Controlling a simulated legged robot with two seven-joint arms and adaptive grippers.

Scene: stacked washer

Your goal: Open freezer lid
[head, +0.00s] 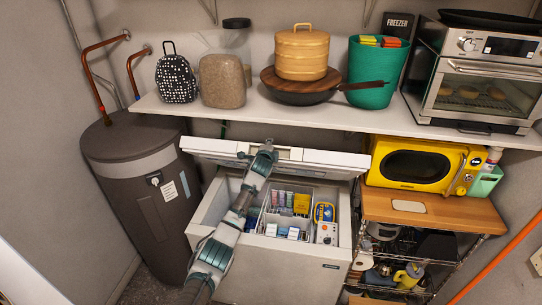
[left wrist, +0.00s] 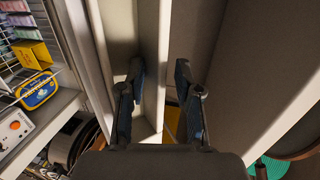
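The white chest freezer (head: 280,270) stands below the shelf. Its lid (head: 325,162) is raised at the back, and the packed inside shows. My left arm reaches across the freezer's opening, and my left gripper (head: 266,150) is at the lid's edge. In the left wrist view my left gripper (left wrist: 158,90) has its fingers apart, with the lid's edge (left wrist: 150,70) between them. One finger is on the inner side and one on the outer side. I cannot tell whether either finger touches the lid. My right gripper is not in view.
A white shelf (head: 225,113) with a pan (head: 300,90), a green bin (head: 372,75) and an oven (head: 475,80) hangs above the lid. A grey tank (head: 140,190) stands left. A yellow microwave (head: 415,165) on a cart (head: 440,212) stands right.

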